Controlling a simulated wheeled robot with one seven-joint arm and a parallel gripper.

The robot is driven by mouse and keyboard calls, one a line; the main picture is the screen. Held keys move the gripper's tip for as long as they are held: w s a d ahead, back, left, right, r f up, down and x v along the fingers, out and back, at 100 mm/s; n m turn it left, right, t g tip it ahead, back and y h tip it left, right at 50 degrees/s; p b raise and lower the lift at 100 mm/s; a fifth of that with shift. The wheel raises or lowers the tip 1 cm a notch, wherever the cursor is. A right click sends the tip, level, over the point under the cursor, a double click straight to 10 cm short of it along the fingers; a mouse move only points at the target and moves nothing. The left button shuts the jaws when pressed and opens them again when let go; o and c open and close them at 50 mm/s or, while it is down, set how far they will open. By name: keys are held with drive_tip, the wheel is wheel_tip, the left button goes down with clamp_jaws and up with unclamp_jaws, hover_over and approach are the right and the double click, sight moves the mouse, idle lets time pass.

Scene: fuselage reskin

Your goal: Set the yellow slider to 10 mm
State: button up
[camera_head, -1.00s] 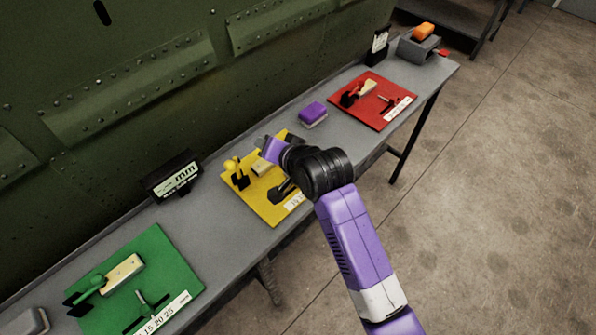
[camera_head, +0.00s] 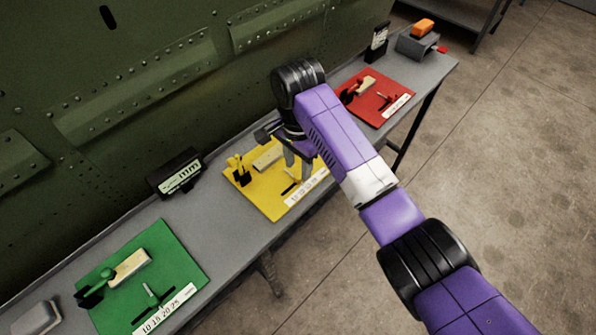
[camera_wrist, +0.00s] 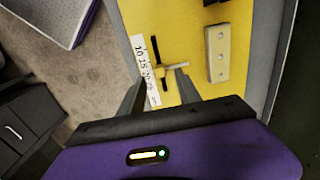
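The yellow board (camera_head: 264,203) lies on the bench in the head view, with a white number strip (camera_head: 307,187) along its front edge. In the wrist view the board (camera_wrist: 192,92) shows a strip (camera_wrist: 146,68) reading 10, 15, 20 and a blurred last number. Beside the strip is the yellow slider (camera_wrist: 164,63), a thin bar with a dark slot; its exact setting is too small to tell. My gripper (camera_wrist: 160,76) points down over the board, with its two fingers apart on either side of the slider area. It is empty. In the head view my gripper (camera_head: 297,162) partly hides the slider.
A pale block (camera_wrist: 217,54) with holes is fixed on the yellow board. A black display (camera_head: 177,175) stands left of it, its digits unreadable. A green board (camera_head: 181,262) is at front left, a red board (camera_head: 384,107) farther right. Bare bench lies between the boards.

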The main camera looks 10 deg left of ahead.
sight(298, 176)
drive_tip(key=shift+f, duration=2.05)
clamp_jaws()
